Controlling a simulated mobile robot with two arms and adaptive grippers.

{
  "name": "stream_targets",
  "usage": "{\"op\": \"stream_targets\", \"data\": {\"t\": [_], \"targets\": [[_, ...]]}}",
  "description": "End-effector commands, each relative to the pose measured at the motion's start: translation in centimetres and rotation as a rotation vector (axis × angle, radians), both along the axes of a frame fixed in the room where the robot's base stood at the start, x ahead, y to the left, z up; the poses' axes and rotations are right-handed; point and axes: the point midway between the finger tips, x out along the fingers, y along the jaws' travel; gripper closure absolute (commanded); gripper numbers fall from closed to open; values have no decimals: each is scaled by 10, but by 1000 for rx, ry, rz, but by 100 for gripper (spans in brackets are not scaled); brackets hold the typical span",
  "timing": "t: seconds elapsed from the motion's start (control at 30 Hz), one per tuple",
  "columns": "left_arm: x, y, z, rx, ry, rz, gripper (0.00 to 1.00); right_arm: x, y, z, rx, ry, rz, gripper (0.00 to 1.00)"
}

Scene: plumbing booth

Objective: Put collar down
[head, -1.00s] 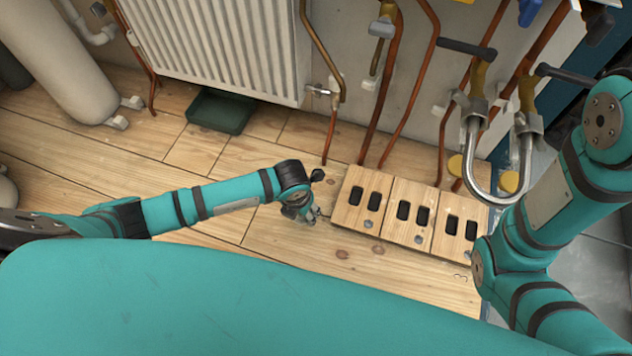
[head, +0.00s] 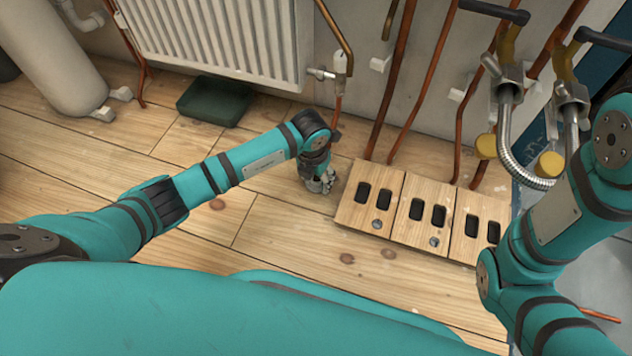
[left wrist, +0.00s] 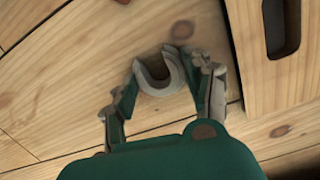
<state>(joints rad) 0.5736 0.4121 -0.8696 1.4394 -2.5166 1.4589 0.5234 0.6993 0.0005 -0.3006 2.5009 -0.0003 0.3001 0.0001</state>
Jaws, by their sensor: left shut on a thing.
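The collar (left wrist: 160,88) is a small grey U-shaped piece, its open side away from my palm in the left wrist view. My left gripper (left wrist: 162,80) is shut on it, with one finger on each side. In the head view, my left gripper (head: 318,184) points down close above the wooden floor, just left of the slotted wooden panels. The collar cannot be made out there. I cannot tell whether it touches the floor. My right arm shows at the right of the head view, but its gripper is out of view.
Slotted wooden panels (head: 370,215) lie right of my left gripper; one panel edge (left wrist: 243,45) is close by. Copper pipes (head: 402,80) and a white radiator (head: 215,40) stand behind. Floor (head: 285,220) in front is clear.

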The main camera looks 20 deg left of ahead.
Motion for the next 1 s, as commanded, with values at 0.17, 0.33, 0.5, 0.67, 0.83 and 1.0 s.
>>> {"op": "stream_targets", "data": {"t": [0.17,0.33,0.5,0.67,0.83,1.0], "targets": [[0,0,1,0,-1,0,71,0,0,0,0,1,0,60],[0,0,-1,0,-1,0,46,0,0,0,-1,0,0,60],[0,0,-1,0,-1,0,25,0,0,0,-1,0,0,60],[0,0,-1,0,-1,0,25,0,0,0,0,0,0,60],[0,0,4,0,-2,0,25,0,0,3,0,0,0,60],[-2,1,28,-1,-3,0,25,0,0,25,0,0,-1,60]]}}
